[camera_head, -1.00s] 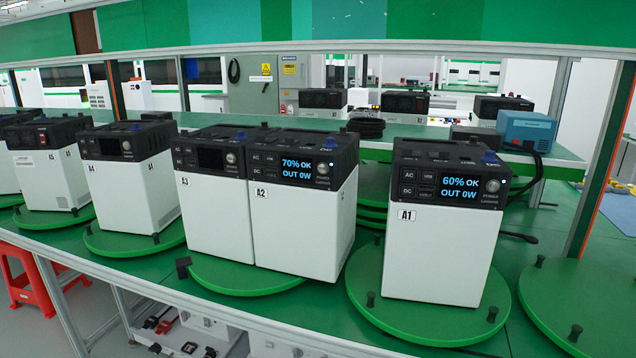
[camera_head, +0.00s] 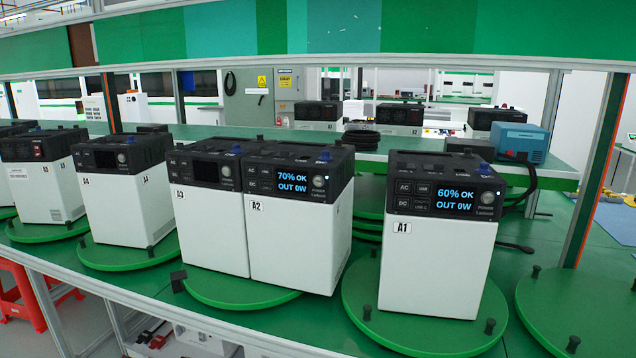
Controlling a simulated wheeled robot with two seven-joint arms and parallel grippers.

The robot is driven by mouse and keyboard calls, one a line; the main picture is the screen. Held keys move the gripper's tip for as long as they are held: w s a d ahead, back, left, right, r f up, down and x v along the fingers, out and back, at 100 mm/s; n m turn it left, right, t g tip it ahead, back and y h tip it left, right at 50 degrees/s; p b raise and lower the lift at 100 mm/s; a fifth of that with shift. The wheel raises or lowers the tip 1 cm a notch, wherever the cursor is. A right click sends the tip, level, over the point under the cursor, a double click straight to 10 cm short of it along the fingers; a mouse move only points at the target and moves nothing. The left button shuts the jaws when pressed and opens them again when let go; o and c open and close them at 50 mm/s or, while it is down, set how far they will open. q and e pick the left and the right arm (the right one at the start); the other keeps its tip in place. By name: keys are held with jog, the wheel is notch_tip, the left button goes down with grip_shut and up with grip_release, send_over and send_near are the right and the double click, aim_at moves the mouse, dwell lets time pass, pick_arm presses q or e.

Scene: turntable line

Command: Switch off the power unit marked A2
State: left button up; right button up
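The power unit marked A2 (camera_head: 295,240) is a white box with a black top section, in the middle of the head view. Its display (camera_head: 294,181) is lit and reads 70% OK, OUT 0W. A round power button (camera_head: 318,182) is to the right of the display, with a small light above it. A2 stands right beside the unit marked A3 (camera_head: 210,225), whose display is dark. The unit marked A1 (camera_head: 437,262) stands to the right on its own turntable, its display lit at 60% OK, OUT 0W. Neither gripper is in view.
More units, including A4 (camera_head: 122,210), stand in the row to the left. Green turntables (camera_head: 410,338) with short black pegs carry the units. An empty turntable (camera_head: 580,305) lies at the right. A blue box (camera_head: 520,141) sits on the bench behind. A red stool (camera_head: 20,295) is at lower left.

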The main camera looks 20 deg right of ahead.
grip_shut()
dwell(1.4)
